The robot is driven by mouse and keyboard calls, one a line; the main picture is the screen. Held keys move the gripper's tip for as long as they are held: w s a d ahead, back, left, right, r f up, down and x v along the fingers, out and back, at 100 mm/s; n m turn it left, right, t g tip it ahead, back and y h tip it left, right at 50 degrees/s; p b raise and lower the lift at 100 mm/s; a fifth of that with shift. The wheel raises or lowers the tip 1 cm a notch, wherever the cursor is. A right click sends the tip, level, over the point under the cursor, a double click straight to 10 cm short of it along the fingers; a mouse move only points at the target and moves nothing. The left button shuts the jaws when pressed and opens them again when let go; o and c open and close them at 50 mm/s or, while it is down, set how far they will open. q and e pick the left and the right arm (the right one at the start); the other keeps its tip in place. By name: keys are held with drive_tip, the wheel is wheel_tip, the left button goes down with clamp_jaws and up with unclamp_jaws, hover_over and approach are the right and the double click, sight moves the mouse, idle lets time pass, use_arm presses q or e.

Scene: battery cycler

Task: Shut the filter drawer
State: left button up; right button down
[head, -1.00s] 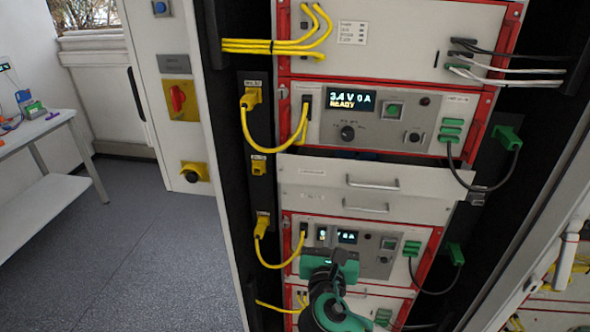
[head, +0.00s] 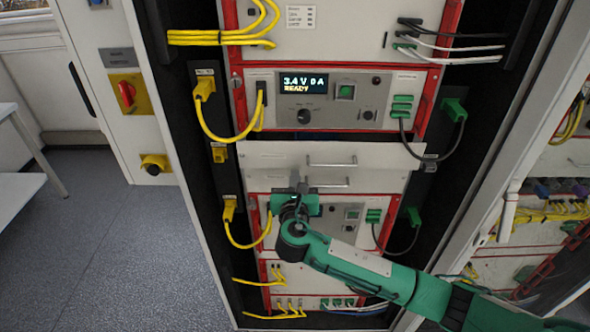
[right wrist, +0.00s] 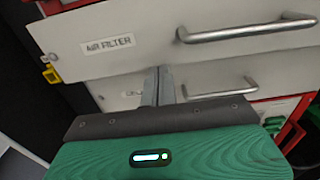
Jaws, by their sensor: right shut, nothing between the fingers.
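The filter drawer (head: 275,154) is a pale panel with a bar handle, below the cycler unit with the lit display. In the right wrist view its front (right wrist: 110,42) carries an "AIR FILTER" label. It appears to stand out a little over the panel below; how far is hard to tell. My right gripper (head: 297,187) is shut and empty, in front of the lower panel at the left of the handles. In the right wrist view its fingertips (right wrist: 159,72) lie near the drawer's lower edge; contact cannot be told. My left gripper is not in view.
A second pale panel (right wrist: 120,92) with its own handle sits directly below. Yellow cables (head: 213,132) loop at the left of the rack, and green plugs (head: 453,110) with dark cables hang at the right. Open floor (head: 110,240) lies to the left.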

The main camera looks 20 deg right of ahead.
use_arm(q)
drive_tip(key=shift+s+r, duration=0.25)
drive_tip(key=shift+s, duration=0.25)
use_arm(e)
drive_tip(key=shift+w+d+f, duration=0.1)
drive_tip(key=shift+w+d, duration=0.05)
drive_tip(key=shift+w, duration=0.4)
drive_tip(key=shift+x, duration=1.3)
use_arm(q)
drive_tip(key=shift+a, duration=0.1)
